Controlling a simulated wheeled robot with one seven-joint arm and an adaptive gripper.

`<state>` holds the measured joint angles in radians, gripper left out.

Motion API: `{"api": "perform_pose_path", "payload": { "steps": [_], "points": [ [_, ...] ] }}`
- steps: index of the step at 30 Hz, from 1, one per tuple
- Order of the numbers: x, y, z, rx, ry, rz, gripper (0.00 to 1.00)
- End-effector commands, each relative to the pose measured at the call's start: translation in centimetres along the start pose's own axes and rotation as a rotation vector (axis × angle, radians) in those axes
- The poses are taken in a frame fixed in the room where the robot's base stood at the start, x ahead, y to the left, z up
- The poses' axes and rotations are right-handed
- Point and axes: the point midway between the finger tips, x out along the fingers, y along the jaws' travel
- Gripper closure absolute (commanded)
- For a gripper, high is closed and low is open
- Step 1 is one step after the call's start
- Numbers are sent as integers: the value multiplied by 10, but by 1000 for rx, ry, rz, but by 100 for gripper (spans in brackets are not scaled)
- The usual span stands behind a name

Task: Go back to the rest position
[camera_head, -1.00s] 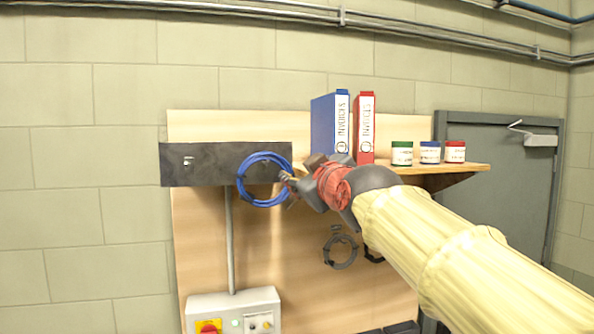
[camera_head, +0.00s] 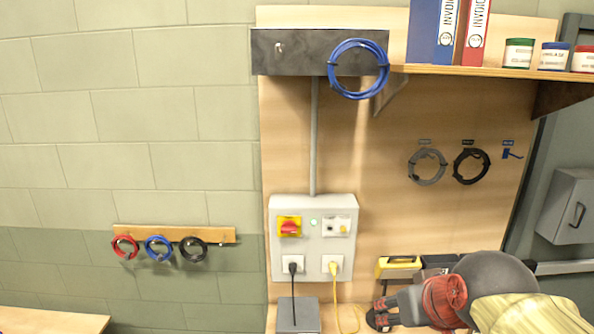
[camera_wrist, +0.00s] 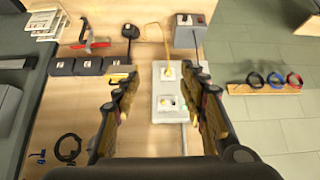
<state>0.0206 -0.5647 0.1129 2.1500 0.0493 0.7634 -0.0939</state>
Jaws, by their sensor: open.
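My gripper (camera_head: 379,311) is at the lower right of the head view, low in front of the wooden panel, below a yellow-and-black item. In the wrist view my gripper (camera_wrist: 161,78) has its two fingers wide apart with nothing between them. A blue cable coil (camera_head: 358,95) hangs at the right part of the dark metal plate (camera_head: 300,62), well above my gripper and apart from it. Part of my arm covers the bench at the lower right.
A grey control box (camera_head: 313,210) with plugged cables is on the panel; it also shows in the wrist view (camera_wrist: 172,118). Binders (camera_head: 470,30) and jars stand on the shelf. Grey (camera_head: 428,178) and black coils hang at right. Coils hang on a wooden rail (camera_head: 215,234) at left.

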Motion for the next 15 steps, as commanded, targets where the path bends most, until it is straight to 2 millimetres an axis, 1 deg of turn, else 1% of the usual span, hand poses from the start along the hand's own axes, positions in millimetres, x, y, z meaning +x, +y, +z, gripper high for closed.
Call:
{"api": "perform_pose_path", "payload": {
  "steps": [1,2,3,5,6,8,9,12,15],
  "points": [
    [19,-1,40,16,-40,1,58],
    [26,-2,60,27,-66,3,58],
    [35,-2,87,38,-99,5,58],
    [48,-3,126,54,-143,9,58],
    [57,-4,150,59,-170,12,58],
    [69,-4,184,64,-200,15,58],
    [77,-5,204,62,-215,17,58],
    [95,-6,242,53,-228,20,58],
    [108,-7,264,49,-219,20,58]
  ]
}}
